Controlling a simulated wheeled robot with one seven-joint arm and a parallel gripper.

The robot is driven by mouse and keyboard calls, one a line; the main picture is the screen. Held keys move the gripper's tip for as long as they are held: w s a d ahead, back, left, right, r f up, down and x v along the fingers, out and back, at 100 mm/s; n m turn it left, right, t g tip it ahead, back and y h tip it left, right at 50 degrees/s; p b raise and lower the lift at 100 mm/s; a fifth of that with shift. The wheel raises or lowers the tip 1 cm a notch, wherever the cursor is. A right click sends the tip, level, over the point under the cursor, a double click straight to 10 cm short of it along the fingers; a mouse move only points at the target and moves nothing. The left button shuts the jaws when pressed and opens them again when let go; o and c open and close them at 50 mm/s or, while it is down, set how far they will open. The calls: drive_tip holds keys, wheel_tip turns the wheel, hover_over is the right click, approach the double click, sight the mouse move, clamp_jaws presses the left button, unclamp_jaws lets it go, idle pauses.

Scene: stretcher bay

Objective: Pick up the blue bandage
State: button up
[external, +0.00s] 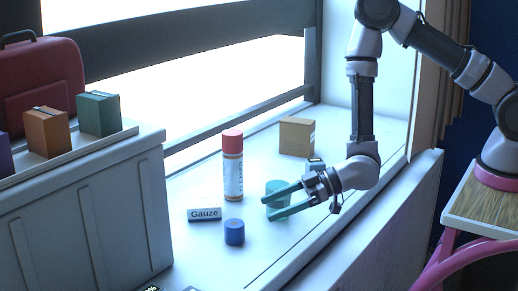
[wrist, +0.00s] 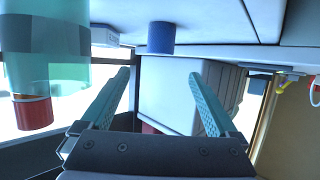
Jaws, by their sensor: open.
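The blue bandage, a short blue cylinder (external: 234,232), stands upright on the white ledge (external: 200,250), in front of the bottle. It also shows in the wrist view (wrist: 161,38), near the top and ahead between the fingers, upside down like the rest of that view. My gripper (external: 268,203) has two teal fingers, spread and empty, pointing left above the ledge to the right of the blue bandage. In the wrist view my gripper (wrist: 160,76) has nothing between its fingertips.
A teal cylinder (external: 277,187) stands close to my fingers, partly hidden. A white bottle (external: 233,177) with a red cap and a Gauze box (external: 205,214) are near the bandage. A cardboard box (external: 297,136) stands behind. A white cabinet (external: 80,215) is at left.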

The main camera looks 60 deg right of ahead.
sight(234, 223)
drive_tip(key=shift+w+a+f, duration=0.25)
drive_tip(key=shift+f, duration=0.1)
drive_tip(key=x, duration=1)
drive_tip(key=shift+w, duration=0.1)
drive_tip(key=c, duration=1.5)
drive_tip(key=shift+r, duration=0.15)
